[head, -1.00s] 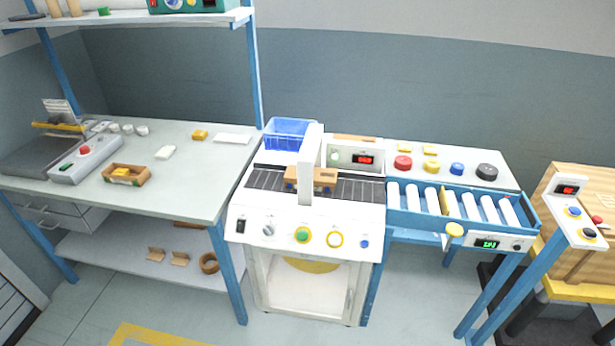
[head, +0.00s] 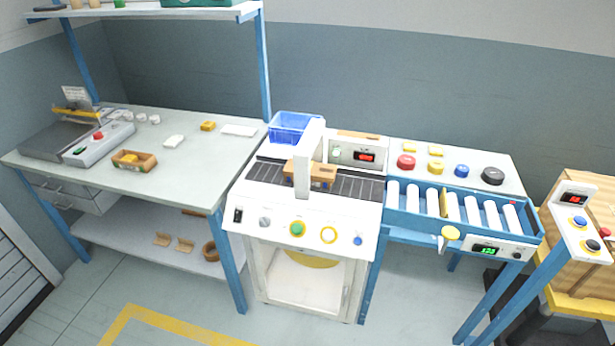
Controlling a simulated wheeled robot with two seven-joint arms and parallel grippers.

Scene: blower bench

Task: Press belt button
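The white machine (head: 277,200) stands in the middle with a dark slatted belt (head: 350,187) across its top. I cannot tell which one is the belt button. A small brown carton (head: 322,176) sits on the belt, partly hidden behind a white upright (head: 303,172). Neither gripper shows in the head view.
A control post (head: 580,225) stands far right. A workbench (head: 205,155) is left. Floor in front is clear.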

